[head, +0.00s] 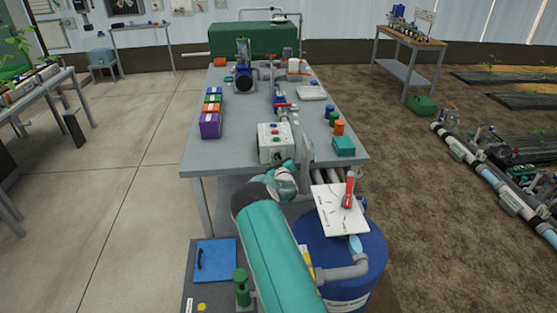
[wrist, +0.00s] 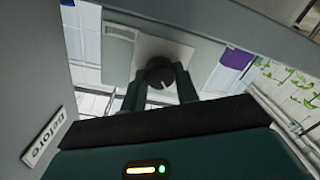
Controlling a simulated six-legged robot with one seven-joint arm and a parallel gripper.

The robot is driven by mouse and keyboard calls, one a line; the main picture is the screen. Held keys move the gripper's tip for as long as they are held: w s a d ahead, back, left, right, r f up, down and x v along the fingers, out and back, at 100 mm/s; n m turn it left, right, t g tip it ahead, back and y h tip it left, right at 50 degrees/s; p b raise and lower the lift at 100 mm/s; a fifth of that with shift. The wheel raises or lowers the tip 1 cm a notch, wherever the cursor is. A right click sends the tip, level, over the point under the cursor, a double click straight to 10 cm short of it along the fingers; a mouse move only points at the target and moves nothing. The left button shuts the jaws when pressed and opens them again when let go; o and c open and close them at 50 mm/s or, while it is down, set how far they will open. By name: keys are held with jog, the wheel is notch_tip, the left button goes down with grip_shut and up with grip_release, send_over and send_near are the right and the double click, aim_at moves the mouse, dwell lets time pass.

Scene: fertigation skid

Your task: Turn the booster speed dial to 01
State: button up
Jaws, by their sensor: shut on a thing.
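The dial (wrist: 160,72) is a dark round knob with a short white pointer mark, on a pale plate in the wrist view. In the head view a light grey control box (head: 277,142) with coloured buttons stands at the near edge of the grey bench (head: 240,155). My teal arm reaches to its near side; the dial and my fingertips are hidden there.
A blue barrel (head: 365,262) with a white board (head: 338,212) and red-handled tool on top stands right of my arm. Purple (head: 210,126) and other coloured boxes line the bench's left side. A teal box (head: 344,145) sits at right.

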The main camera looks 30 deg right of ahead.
jog(key=n, duration=0.3)
jog(key=shift+a, duration=0.1)
jog(key=shift+n, duration=0.4)
jog(key=o, duration=1)
jog(key=v, duration=1.3)
jog(key=shift+s+a, duration=0.25)
jog(key=shift+s, duration=0.1)
